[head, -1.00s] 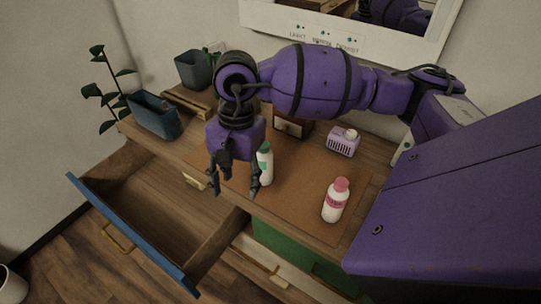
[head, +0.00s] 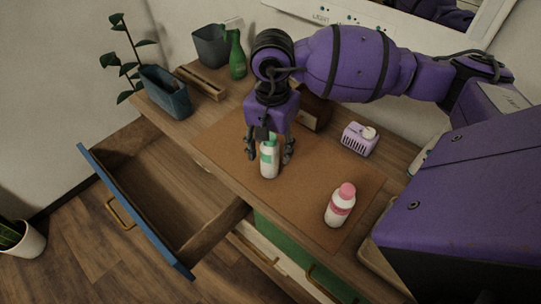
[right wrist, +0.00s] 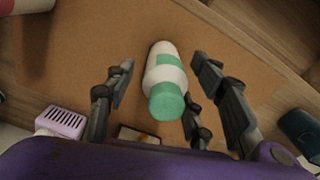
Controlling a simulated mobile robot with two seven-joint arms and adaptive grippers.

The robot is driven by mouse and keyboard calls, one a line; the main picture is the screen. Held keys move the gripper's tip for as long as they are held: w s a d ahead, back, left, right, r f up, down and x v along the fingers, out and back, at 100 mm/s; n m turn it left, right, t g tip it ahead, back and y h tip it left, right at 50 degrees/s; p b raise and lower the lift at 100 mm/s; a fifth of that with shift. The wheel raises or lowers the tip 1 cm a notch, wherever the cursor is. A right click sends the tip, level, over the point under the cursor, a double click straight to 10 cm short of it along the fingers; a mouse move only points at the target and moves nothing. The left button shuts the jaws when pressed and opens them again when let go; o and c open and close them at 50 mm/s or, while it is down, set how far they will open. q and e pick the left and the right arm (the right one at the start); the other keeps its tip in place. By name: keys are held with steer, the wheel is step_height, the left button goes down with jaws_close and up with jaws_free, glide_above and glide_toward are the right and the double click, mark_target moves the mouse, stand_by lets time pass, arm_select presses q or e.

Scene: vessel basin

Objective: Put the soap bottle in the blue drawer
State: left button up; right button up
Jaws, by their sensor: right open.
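A white bottle with a green cap and label (head: 269,160), fitting the soap bottle, stands upright on the brown mat. It also shows in the right wrist view (right wrist: 165,78). My right gripper (head: 269,152) is open above it, with its fingers apart on either side of the bottle and gaps to it in the wrist view. The blue drawer (head: 130,205) is pulled open at the left, and its visible inside is empty. My left gripper is not in view.
A pink-capped bottle (head: 340,205) stands on the mat (head: 305,190) to the right. A lilac basket-like box (head: 359,139), a green bottle (head: 237,55), a blue bin (head: 164,90) and a wooden tray (head: 201,82) stand farther back. The mat left of my gripper is clear.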

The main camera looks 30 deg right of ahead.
mark_target(272, 156)
step_height(272, 156, down, 4)
steer(key=shift+r, duration=0.25)
steer(key=shift+c, duration=0.2)
jaws_close()
steer(key=shift+r, duration=0.1)
